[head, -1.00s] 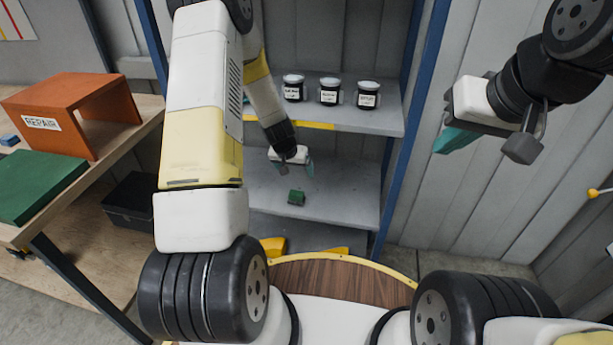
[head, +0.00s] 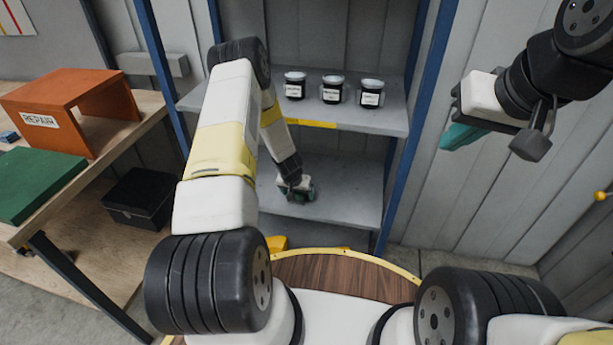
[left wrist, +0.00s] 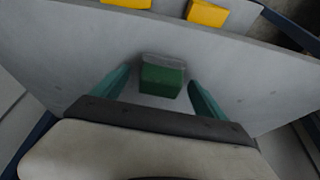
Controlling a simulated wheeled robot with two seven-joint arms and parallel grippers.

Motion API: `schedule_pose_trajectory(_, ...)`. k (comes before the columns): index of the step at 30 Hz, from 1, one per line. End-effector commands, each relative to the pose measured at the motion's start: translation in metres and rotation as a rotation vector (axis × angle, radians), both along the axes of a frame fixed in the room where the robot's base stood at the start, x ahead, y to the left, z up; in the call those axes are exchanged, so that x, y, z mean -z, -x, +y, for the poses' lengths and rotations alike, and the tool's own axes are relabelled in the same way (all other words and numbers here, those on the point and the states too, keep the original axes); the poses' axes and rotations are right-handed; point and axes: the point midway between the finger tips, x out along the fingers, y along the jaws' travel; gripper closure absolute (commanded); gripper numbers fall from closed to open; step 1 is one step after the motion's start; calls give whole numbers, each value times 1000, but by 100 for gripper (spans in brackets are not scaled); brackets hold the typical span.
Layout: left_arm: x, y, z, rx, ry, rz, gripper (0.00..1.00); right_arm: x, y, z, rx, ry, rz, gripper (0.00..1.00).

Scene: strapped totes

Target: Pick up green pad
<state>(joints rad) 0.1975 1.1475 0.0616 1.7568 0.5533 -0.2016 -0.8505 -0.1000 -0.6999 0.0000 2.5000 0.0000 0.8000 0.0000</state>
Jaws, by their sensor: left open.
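The green pad (left wrist: 162,82) is a small green block with a grey far edge, lying on the lower grey shelf (head: 345,190). In the left wrist view it sits between the two teal fingers of my left gripper (head: 301,192), with a gap to each finger. That gripper is open, low over the shelf. In the head view the gripper covers most of the pad. My right gripper (head: 462,136) hangs at the right, away from the shelves; its teal fingers overlap, so its opening cannot be told.
Several dark jars (head: 332,90) stand on the shelf above. Blue posts (head: 415,70) flank the shelves. A black box (head: 142,200) sits below.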

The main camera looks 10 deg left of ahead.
Motion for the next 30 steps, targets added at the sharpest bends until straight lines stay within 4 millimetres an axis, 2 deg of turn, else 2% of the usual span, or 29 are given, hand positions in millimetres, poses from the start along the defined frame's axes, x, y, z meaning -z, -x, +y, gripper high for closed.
schedule_pose_trajectory(7,2,-1,0,0,0,0,16,0,0,0,0,0,0,100)
schedule_pose_trajectory(17,1,-1,0,0,0,0,81,0,0,0,0,0,0,100)
schedule_pose_trajectory(25,0,-1,0,1,0,-1,83,0,0,0,0,0,0,100)
schedule_pose_trajectory(30,-10,-2,0,1,-1,-3,83,0,0,0,0,0,0,100)
